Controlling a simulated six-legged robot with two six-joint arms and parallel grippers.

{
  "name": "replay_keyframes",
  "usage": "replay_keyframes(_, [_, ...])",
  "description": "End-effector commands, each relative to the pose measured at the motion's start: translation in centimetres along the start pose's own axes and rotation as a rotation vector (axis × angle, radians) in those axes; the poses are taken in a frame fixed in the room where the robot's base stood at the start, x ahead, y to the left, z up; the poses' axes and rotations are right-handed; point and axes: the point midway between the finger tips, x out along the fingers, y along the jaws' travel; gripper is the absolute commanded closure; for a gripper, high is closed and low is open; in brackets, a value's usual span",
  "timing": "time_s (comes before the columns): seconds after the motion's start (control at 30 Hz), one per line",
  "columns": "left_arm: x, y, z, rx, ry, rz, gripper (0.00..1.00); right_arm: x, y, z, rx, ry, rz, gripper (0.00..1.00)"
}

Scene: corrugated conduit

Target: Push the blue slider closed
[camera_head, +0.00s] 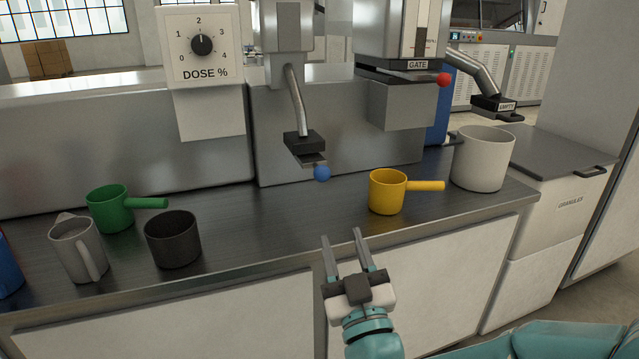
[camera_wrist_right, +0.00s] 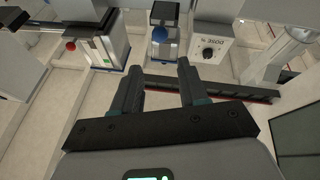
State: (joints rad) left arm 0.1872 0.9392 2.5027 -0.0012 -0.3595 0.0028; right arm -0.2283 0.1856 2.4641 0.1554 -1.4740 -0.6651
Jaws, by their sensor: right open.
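The blue slider's round knob (camera_head: 322,173) sits at the end of a short metal plate. The plate sticks out from under a black block (camera_head: 304,143) at the foot of a bent metal spout. My right gripper (camera_head: 341,236) is open and empty, in front of the counter edge, below and nearer than the blue knob, apart from it. In the right wrist view my gripper (camera_wrist_right: 159,66) shows both fingers spread, with the blue knob (camera_wrist_right: 160,36) ahead, seen between and beyond the tips. My left gripper is not in view.
The counter (camera_head: 270,215) holds a yellow scoop (camera_head: 387,192), a green scoop (camera_head: 110,208), a dark cup (camera_head: 173,240), a grey jug (camera_head: 75,250) and a white pot (camera_head: 482,160). A red-knobbed GATE unit (camera_head: 400,75) stands right of the spout. Counter below the blue knob is clear.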

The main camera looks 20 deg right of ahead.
Motion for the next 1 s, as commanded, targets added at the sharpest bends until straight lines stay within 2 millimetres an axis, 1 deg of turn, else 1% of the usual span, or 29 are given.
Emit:
replay_keyframes(0.07, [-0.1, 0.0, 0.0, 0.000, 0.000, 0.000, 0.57, 0.9, 0.0, -0.1, 0.000, 0.002, 0.001, 0.57])
replay_keyframes(0.17, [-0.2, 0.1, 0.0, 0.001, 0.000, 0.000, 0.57, 2.8, 0.0, -0.1, 0.000, 0.002, 0.003, 0.57])
replay_keyframes(0.5, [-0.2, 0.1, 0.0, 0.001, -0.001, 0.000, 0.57, 11.2, -0.2, 0.0, 0.000, 0.002, 0.002, 0.57])
replay_keyframes(0.6, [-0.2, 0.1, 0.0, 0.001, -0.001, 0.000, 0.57, 13.2, -0.3, 0.0, 0.000, 0.001, 0.001, 0.57])
replay_keyframes(0.7, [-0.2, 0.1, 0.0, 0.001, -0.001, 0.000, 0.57, 14.7, -0.3, 0.0, 0.000, 0.001, 0.001, 0.57])
replay_keyframes(0.8, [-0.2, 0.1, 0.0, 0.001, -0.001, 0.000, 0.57, 15.7, -0.3, 0.0, 0.000, 0.000, 0.000, 0.57])
replay_keyframes(1.0, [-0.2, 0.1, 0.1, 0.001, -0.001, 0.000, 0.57, 16.4, -0.3, 0.0, 0.000, 0.000, 0.000, 0.57])
